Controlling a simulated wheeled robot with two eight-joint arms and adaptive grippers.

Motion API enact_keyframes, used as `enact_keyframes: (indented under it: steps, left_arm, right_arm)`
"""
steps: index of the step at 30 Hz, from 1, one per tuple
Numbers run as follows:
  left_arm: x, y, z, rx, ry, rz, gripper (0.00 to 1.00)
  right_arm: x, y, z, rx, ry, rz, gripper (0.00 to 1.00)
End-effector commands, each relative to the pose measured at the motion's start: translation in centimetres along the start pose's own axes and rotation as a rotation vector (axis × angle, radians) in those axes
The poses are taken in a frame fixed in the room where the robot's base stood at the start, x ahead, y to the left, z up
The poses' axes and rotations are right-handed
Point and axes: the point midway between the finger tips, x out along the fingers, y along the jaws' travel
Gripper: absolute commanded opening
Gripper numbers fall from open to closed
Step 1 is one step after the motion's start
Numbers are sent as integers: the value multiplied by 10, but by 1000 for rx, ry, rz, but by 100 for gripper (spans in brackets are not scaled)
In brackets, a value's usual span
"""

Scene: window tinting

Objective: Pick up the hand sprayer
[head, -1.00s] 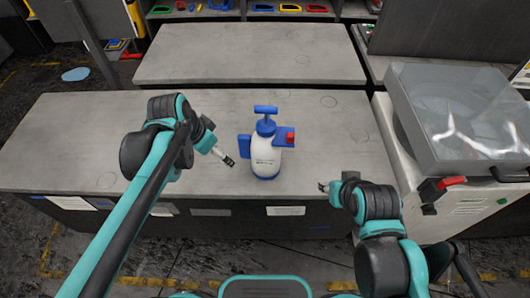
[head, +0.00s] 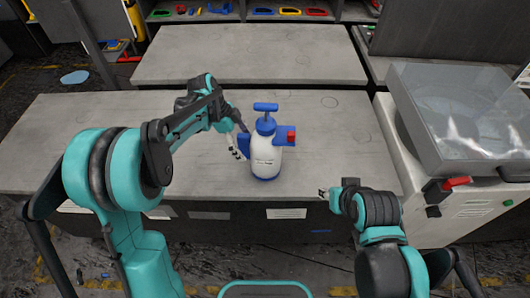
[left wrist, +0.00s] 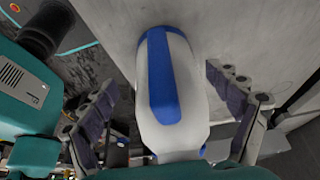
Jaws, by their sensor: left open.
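The hand sprayer (head: 264,158) stands upright on the grey workbench. It has a white body, a blue top with a T-shaped pump handle, a blue side grip and a red part at its right. My left gripper (head: 238,141) is at the sprayer's left side, next to the blue grip. In the left wrist view, the white and blue sprayer (left wrist: 190,95) lies between the spread fingers of my left gripper (left wrist: 160,82), with gaps on both sides. My right gripper (head: 323,192) is at the bench's front edge, right of and apart from the sprayer; its jaw opening is too small to judge.
The grey workbench (head: 90,130) is otherwise clear around the sprayer. A second grey table (head: 245,55) stands behind it. A machine with a clear lid (head: 455,110) and a red handle stands at the right. Shelves with coloured tools (head: 262,12) are at the back.

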Motion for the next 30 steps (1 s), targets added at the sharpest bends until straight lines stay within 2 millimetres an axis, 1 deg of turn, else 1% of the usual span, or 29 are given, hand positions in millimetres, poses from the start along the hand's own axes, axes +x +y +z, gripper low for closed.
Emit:
enact_keyframes:
  steps: [3, 7, 10, 15, 16, 17, 18, 20, 21, 23, 24, 25, 26, 30]
  left_arm:
    - [20, -3, 0, 2, 0, 0, 89]
    - [40, -4, 0, 0, -1, 0, 89]
    - [46, -4, -1, -1, -1, -1, 89]
    - [44, -4, -1, -1, -1, -1, 89]
    - [44, -4, -1, -1, -1, -1, 84]
    - [44, -4, -1, -1, -1, -1, 76]
    - [44, -4, -1, -1, -1, -1, 66]
    - [44, -4, -1, -1, -1, -1, 50]
    - [44, -4, -1, -1, -1, -1, 39]
    - [44, -4, -1, -1, -1, -1, 24]
    - [44, -4, -1, -1, -1, -1, 13]
    - [44, -4, -1, -1, -1, -1, 5]
    - [44, -4, -1, -1, -1, -1, 0]
    - [44, -4, -2, -1, 1, -1, 0]
  right_arm:
    - [10, 0, 7, 0, 0, 0, 40]
    - [16, 0, 12, 0, 0, 0, 40]
    - [18, 0, 13, 0, 0, 0, 40]
    - [16, 0, 12, 0, 0, 0, 40]
    - [16, 0, 12, 0, 0, 0, 40]
    - [16, 0, 12, 0, 0, 0, 40]
    - [16, 0, 12, 0, 0, 0, 40]
    - [16, 0, 12, 0, 0, 0, 40]
    - [16, 0, 12, 0, 0, 0, 40]
    - [16, 0, 12, 0, 0, 0, 40]
    - [16, 0, 12, 0, 0, 0, 40]
    - [16, 0, 12, 0, 0, 0, 40]
    - [16, 0, 12, 0, 0, 0, 40]
    - [16, 0, 12, 0, 0, 0, 40]
